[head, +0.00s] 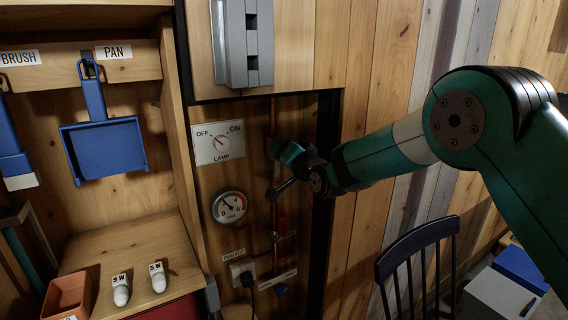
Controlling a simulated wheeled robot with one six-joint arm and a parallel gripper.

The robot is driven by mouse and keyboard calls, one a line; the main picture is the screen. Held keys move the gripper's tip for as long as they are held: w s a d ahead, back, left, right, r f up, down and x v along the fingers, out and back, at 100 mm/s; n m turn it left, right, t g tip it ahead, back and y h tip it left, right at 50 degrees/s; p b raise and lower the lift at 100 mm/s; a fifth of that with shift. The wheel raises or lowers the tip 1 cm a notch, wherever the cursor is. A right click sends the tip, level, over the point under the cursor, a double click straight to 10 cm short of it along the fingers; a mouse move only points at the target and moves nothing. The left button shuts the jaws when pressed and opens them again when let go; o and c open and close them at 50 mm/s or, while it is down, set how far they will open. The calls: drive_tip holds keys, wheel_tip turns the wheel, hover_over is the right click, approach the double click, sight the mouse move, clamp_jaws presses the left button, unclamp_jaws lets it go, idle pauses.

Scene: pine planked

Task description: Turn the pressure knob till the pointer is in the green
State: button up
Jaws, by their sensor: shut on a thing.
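My gripper (272,193) is shut just right of the gauge, in front of the copper pipe. The pressure knob is at its tip, largely hidden by the jaws, and I cannot make out its shape.
A lamp switch plate (217,143) is above the gauge. A red handle (282,223), a labelled socket (243,272) and a blue knob (281,289) are below. A grey box (243,42) hangs above. A dark chair (418,262) stands at the right.

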drive_tip(key=shift+f+m+b, duration=0.1)
drive_tip(key=shift+m+b, duration=0.55)
drive_tip(key=shift+m, duration=0.15)
drive_tip(key=o, duration=0.8)
drive_tip(key=b+v, duration=0.6)
drive_tip(key=v, duration=1.1)
drive_tip(key=shift+d+b, duration=0.25)
drive_tip(key=shift+b, duration=0.05)
drive_tip(key=shift+s, duration=0.15)
drive_tip(key=s+d+f+n+g+h, duration=0.2)
drive_tip(key=s+g, duration=0.3)
drive_tip(key=s, duration=0.5)
drive_tip(key=s+d+f+n+g+h, duration=0.2)
drive_tip(key=s+d+f+n+g, duration=0.1)
drive_tip(key=s, duration=0.7)
drive_tip(key=s+d+f+n+g+h, duration=0.1)
drive_tip(key=s+d+f+n+g, duration=0.2)
drive_tip(key=s+g, duration=0.4)
drive_tip(key=s+d+n, duration=0.1)
drive_tip(key=s+n, duration=0.1)
drive_tip(key=s, duration=0.2)
drive_tip(key=shift+d+h, duration=0.35)
drive_tip(key=shift+h, duration=0.05)
